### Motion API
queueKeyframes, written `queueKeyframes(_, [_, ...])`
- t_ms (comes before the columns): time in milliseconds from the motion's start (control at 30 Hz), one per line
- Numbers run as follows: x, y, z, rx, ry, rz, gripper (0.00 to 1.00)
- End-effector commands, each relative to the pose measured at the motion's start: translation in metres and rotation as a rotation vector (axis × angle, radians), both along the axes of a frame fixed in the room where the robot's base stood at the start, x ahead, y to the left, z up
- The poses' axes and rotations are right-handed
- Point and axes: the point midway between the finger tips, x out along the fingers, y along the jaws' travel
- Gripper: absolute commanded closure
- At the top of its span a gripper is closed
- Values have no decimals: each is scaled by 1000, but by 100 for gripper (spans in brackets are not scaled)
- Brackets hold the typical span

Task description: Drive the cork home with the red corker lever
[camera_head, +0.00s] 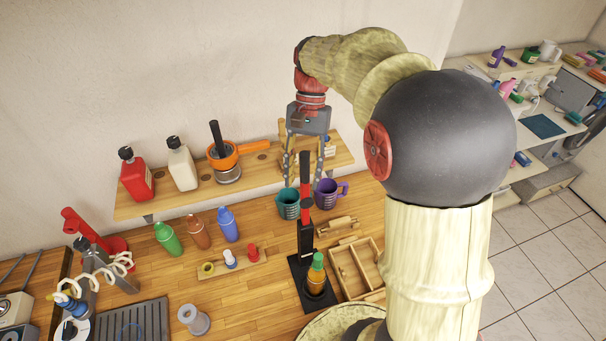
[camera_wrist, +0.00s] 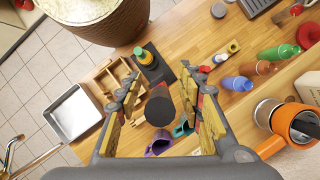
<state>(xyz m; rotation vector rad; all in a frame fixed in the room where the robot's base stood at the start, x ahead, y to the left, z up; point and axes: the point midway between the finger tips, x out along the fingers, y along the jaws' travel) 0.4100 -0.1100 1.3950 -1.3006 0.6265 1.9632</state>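The corker (camera_head: 306,245) stands on the table with a black base and upright. Its lever (camera_head: 306,203) rises steeply, with a red section and a black grip. An amber bottle with a green top (camera_head: 317,263) stands on the corker's base; it also shows in the wrist view (camera_wrist: 142,54). The cork itself cannot be made out. My gripper (camera_head: 303,172) is open around the upper end of the lever. In the wrist view, the lever's dark round end (camera_wrist: 160,107) lies between the spread fingers (camera_wrist: 162,92), with gaps visible on both sides.
Teal (camera_head: 288,204) and purple (camera_head: 327,192) mugs stand close beside the lever. A wooden shelf (camera_head: 130,207) behind holds red and white bottles and an orange pot. A divided wooden tray (camera_head: 343,279) lies right of the corker. Green, brown and blue bottles stand left.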

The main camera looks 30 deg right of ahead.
Motion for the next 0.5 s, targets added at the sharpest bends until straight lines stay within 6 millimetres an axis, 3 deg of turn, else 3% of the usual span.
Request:
queueKeyframes(267, [-1, 1, -2, 1, 1, 0, 62])
queueKeyframes(500, [-1, 1, -2, 1, 1, 0, 76])
